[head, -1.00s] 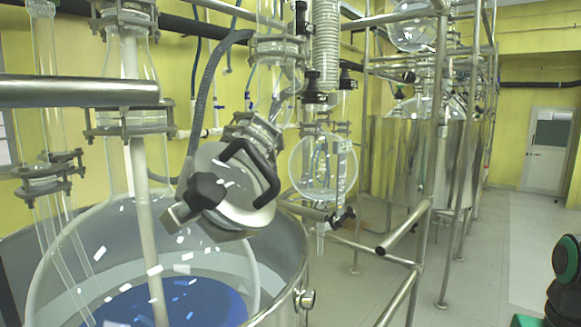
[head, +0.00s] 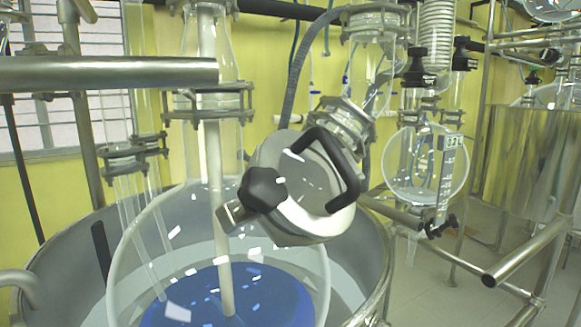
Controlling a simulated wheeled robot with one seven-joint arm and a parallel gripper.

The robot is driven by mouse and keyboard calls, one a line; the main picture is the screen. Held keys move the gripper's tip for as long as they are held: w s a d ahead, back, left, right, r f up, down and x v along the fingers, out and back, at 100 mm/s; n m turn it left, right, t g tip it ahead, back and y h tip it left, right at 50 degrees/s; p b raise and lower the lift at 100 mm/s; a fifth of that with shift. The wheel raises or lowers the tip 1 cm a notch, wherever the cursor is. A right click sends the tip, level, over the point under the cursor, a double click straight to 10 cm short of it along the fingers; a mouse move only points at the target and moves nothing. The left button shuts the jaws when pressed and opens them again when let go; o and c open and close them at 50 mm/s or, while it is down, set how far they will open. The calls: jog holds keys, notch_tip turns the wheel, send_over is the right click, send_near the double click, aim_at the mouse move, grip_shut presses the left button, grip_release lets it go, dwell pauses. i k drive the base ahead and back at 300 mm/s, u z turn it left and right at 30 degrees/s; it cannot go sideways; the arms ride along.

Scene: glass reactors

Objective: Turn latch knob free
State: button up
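The black latch knob (head: 262,189) is a lobed knob on the lower left edge of a round metal port lid (head: 300,190). It sits at the end of a short metal latch piece (head: 232,214). A black bracket-shaped handle (head: 335,165) crosses the lid's upper right. The lid looks shut on the angled neck of a large glass reactor (head: 130,260). Whether the knob is tight or loose cannot be told. My gripper is not in view.
A steel vessel (head: 378,255) surrounds the reactor. A horizontal steel bar (head: 100,72) crosses the upper left. A graduated glass vessel (head: 400,180) hangs to the right, near steel frame tubes (head: 515,260). Open floor shows at the lower right.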

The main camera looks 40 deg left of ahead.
aim_at(263, 190)
jog(key=u, duration=0.05)
jog(key=k, duration=1.05)
jog(key=u, duration=0.3)
jog(key=i, duration=1)
